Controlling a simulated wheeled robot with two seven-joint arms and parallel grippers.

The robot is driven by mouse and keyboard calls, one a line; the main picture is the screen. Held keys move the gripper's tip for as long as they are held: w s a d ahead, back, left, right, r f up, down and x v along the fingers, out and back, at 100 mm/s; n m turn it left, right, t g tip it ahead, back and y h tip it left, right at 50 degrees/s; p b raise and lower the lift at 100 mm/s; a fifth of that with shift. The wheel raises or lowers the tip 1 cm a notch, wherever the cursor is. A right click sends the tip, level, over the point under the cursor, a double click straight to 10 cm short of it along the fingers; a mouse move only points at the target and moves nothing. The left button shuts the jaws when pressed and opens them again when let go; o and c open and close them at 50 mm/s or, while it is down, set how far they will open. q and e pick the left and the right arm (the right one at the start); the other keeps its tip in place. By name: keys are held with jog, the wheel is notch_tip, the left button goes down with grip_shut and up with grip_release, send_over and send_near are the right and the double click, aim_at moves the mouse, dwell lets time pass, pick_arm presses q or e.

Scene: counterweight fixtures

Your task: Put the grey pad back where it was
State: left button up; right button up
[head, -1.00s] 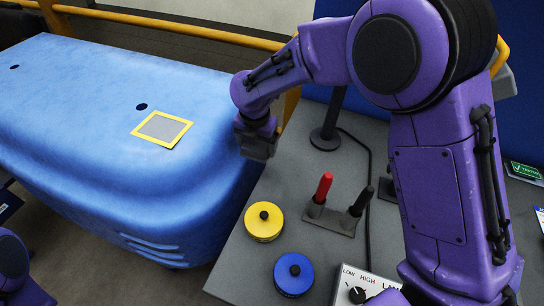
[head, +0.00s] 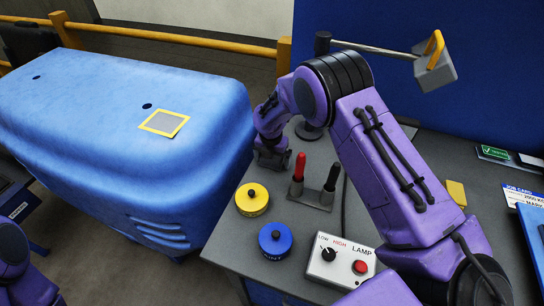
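A flat grey square (head: 165,122) with a yellow border lies on top of the blue cover (head: 80,120); I cannot tell whether the grey is a pad or only a marked spot. No other grey pad is plain in view. My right gripper (head: 271,160) is dark and hangs at the left edge of the grey table, behind and left of the red handle, apart from the grey square. Its fingers are too small and dark to read, and I see nothing clearly in them. Part of my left arm shows at the lower left; its gripper is out of view.
On the grey table (head: 225,235) stand a yellow knob (head: 252,198), a blue knob (head: 275,240), red (head: 299,167) and black (head: 332,177) handles in a stand, and a lamp control box (head: 340,262). A lamp (head: 435,65) overhangs the back. A yellow rail (head: 180,35) runs behind the cover.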

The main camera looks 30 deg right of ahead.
aim_at(272, 161)
jog(key=shift+s+d+r, duration=0.1)
jog(key=shift+s+r, duration=0.4)
jog(key=shift+s, duration=0.2)
jog(key=r+b, duration=0.1)
jog(key=r, duration=0.1)
jog(key=r+b, duration=0.1)
jog(key=r, duration=0.1)
jog(key=w+r+b, duration=0.1)
jog(key=r, duration=0.1)
jog(key=shift+a, duration=0.4)
pick_arm(q)
jog(key=f, duration=0.1)
jog(key=s+f, duration=0.1)
jog(key=f, duration=0.1)
jog(key=shift+f+b, duration=0.3)
jog(key=shift+b, duration=0.05)
pick_arm(e)
jog(key=r, duration=0.3)
jog(key=s+r, duration=0.1)
jog(key=r, duration=0.1)
jog(key=shift+a+r, duration=0.15)
jog(key=shift+a, duration=0.05)
